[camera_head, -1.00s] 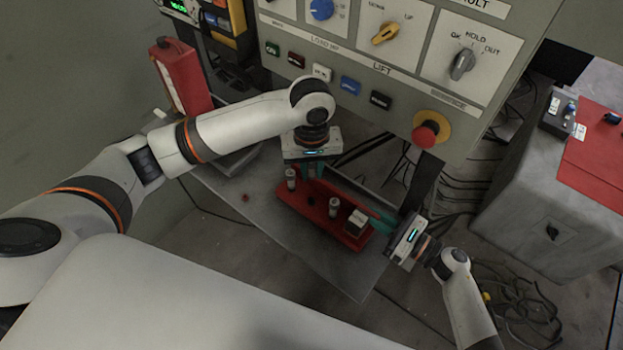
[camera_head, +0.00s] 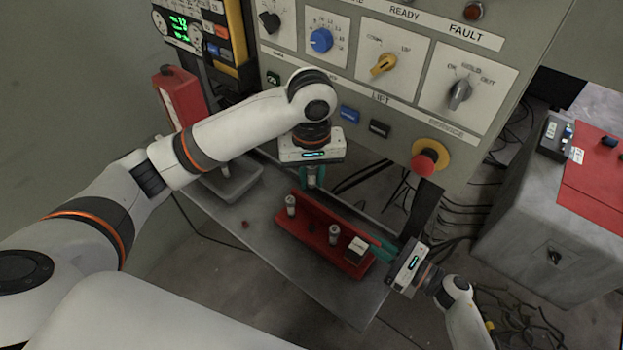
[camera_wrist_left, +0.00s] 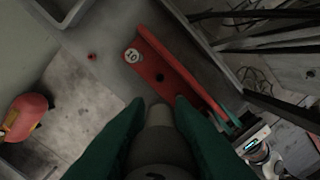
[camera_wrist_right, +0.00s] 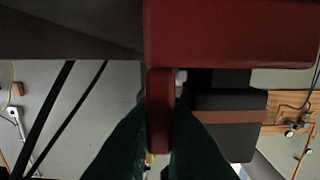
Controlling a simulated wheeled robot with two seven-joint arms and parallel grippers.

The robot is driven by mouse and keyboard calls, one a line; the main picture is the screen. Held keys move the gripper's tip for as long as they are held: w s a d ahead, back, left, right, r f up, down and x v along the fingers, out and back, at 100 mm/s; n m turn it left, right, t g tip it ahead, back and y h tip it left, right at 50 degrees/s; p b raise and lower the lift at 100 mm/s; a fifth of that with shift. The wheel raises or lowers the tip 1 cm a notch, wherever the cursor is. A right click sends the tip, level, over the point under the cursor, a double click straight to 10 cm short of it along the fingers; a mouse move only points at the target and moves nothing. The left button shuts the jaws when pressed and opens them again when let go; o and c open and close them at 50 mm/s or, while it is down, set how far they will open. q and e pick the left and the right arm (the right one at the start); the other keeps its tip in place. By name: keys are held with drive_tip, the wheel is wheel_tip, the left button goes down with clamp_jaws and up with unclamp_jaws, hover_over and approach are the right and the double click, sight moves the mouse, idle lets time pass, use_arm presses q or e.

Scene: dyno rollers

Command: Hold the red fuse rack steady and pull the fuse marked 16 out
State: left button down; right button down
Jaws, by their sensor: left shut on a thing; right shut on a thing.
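The red fuse rack (camera_head: 325,238) lies on the grey tabletop. A fuse (camera_head: 291,205) marked 10 stands at its left end, its number readable in the left wrist view (camera_wrist_left: 131,56). Another fuse (camera_head: 335,234) stands further right, and an empty dark hole (camera_wrist_left: 160,77) lies between. My left gripper (camera_head: 312,178) is shut on a grey cylindrical fuse (camera_wrist_left: 160,118), above and behind the rack; its number is not readable. My right gripper (camera_head: 384,250) is shut on the rack's red end tab (camera_wrist_right: 160,112) at the right.
A pale square block (camera_head: 357,247) sits at the rack's right end. A control panel (camera_head: 400,75) with a red stop button (camera_head: 425,162) rises behind the table. A grey tray (camera_head: 232,182) and a small red piece (camera_head: 245,224) are on the left. The table's front is clear.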

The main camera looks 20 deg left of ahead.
drive_tip(key=c, duration=1.4)
unclamp_jaws()
drive_tip(key=shift+o, duration=0.2)
drive_tip(key=shift+d, duration=0.1)
drive_tip(key=v, duration=1.2)
